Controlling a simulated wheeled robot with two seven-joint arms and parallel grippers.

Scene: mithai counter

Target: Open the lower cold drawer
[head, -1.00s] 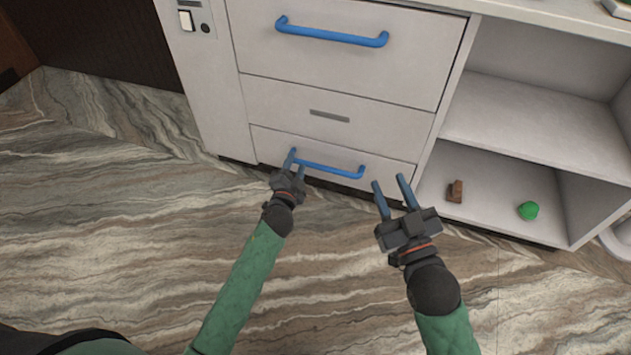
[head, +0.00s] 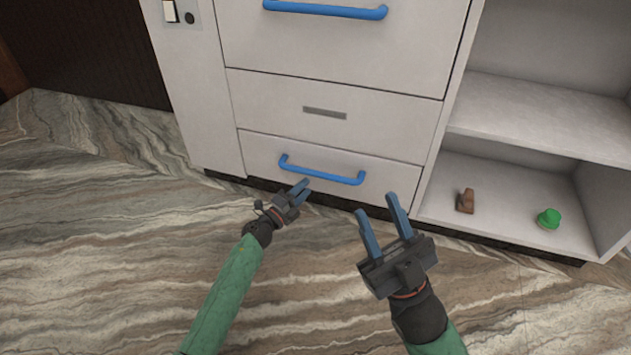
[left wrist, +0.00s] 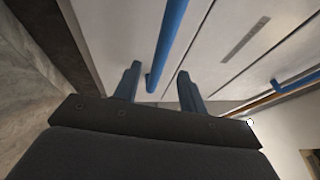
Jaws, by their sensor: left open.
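The lower cold drawer (head: 260,153) is shut, a white front with a blue bar handle (head: 322,176) at the bottom of the counter. My left gripper (head: 302,188) is open, just below and in front of this handle in the head view. In the left wrist view the blue handle (left wrist: 168,40) runs up from between the two open fingers (left wrist: 158,88); I cannot tell whether they touch it. My right gripper (head: 376,218) is open and empty, in front of the counter to the right of the handle.
The upper drawer has a larger blue handle (head: 325,10). A plain panel with a grey plate (head: 324,113) lies between the drawers. Open shelves on the right hold a brown item (head: 466,201) and a green item (head: 548,219). The marbled floor (head: 120,240) in front is clear.

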